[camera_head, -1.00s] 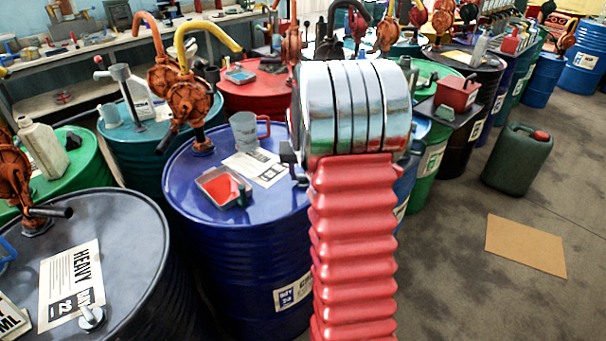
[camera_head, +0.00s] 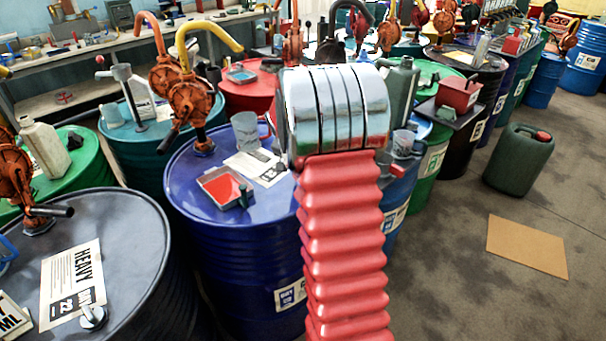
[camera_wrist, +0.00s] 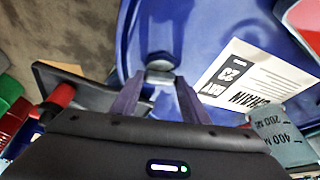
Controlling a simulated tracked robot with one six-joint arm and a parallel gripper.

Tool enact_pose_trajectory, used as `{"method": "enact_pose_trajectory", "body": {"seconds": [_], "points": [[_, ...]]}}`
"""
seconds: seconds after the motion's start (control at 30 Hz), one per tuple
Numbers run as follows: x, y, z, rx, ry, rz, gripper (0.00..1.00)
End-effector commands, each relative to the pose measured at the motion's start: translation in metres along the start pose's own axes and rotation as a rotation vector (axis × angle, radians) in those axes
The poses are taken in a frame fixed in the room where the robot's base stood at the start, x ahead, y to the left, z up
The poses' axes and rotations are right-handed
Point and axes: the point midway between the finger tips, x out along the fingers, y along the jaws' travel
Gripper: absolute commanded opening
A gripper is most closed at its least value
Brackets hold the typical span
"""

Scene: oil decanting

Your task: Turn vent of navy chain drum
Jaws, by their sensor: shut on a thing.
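The navy chain drum (camera_head: 225,265) stands left of my arm in the head view, and its blue top fills much of the wrist view (camera_wrist: 205,40). A white card reading "CHAIN" (camera_wrist: 242,78) lies on it. The vent (camera_wrist: 160,64) is a small grey cap near the drum's rim in the wrist view. My gripper (camera_wrist: 158,78) is shut on the vent, one finger on each side, with the cap's top showing between the tips. In the head view my arm hides the vent and the gripper.
On the drum are a red-filled tray (camera_head: 223,187) and a grey measuring jug (camera_head: 245,132); the jug is close beside my gripper in the wrist view (camera_wrist: 284,135). A pump with a yellow spout (camera_head: 190,105) rises at the back. Open floor (camera_head: 440,275) lies right.

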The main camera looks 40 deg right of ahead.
Motion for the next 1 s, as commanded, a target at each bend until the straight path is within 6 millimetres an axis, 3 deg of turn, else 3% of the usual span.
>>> {"method": "enact_pose_trajectory", "body": {"seconds": [0.47,0.5,0.73,1.0], "points": [[0.0002,-0.0010,0.0016,0.013,-0.003,0.004,0.18],[0.0002,-0.0010,0.0016,0.013,-0.003,0.004,0.43],[0.0001,-0.0007,0.0009,0.012,-0.002,0.004,0.59],[-0.0008,-0.0005,0.0004,0.012,-0.001,0.004,0.59]]}}
